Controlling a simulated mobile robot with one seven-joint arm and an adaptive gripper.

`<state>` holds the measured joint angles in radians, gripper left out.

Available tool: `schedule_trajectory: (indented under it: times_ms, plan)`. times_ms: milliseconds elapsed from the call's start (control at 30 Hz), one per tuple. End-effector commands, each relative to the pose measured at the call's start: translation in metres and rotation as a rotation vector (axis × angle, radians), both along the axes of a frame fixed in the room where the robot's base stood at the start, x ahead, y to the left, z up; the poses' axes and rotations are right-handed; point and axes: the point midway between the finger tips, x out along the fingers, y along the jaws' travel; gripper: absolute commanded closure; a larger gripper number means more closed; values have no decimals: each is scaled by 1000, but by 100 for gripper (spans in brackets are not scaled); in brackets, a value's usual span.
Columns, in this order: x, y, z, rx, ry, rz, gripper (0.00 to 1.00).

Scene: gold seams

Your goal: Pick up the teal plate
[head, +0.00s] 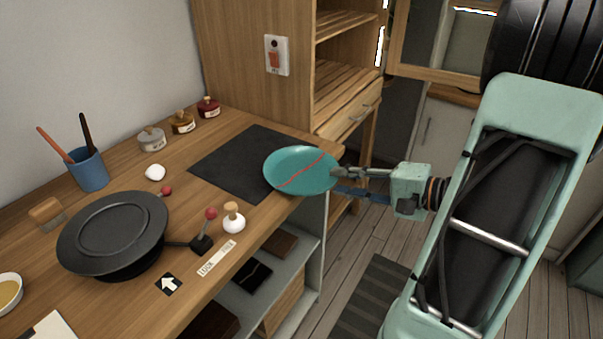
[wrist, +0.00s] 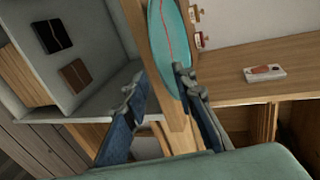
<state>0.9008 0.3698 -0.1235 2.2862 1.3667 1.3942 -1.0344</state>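The teal plate (head: 290,167), crossed by a red-orange seam, lies at the right edge of the wooden desk, partly over a dark mat. My gripper (head: 335,181) is at the plate's right rim, reaching in from the right. In the wrist view, my gripper (wrist: 159,78) has its two fingers spread apart with a gap between them. The teal plate (wrist: 168,35) is just beyond the fingertips there, its near end close to the right finger. I cannot tell whether a finger touches it.
The dark mat (head: 232,160) lies left of the plate. A black turntable (head: 113,230), a white-based knob (head: 233,220) and a cup of brushes (head: 88,170) stand on the desk (head: 185,195). Small jars line the back. A wooden cabinet (head: 240,70) rises behind; open shelves are below the desk edge.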

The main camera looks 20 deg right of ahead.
Motion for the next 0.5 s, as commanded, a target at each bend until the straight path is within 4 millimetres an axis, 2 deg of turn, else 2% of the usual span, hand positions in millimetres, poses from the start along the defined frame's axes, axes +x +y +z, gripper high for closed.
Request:
schedule_trajectory:
  times_ms: [167, 400, 500]
  plan:
    - [0, 0, 0, 0, 0, 0, 75]
    - [0, 0, 0, 0, 0, 0, 100]
    - [0, 0, 0, -1, 1, 0, 100]
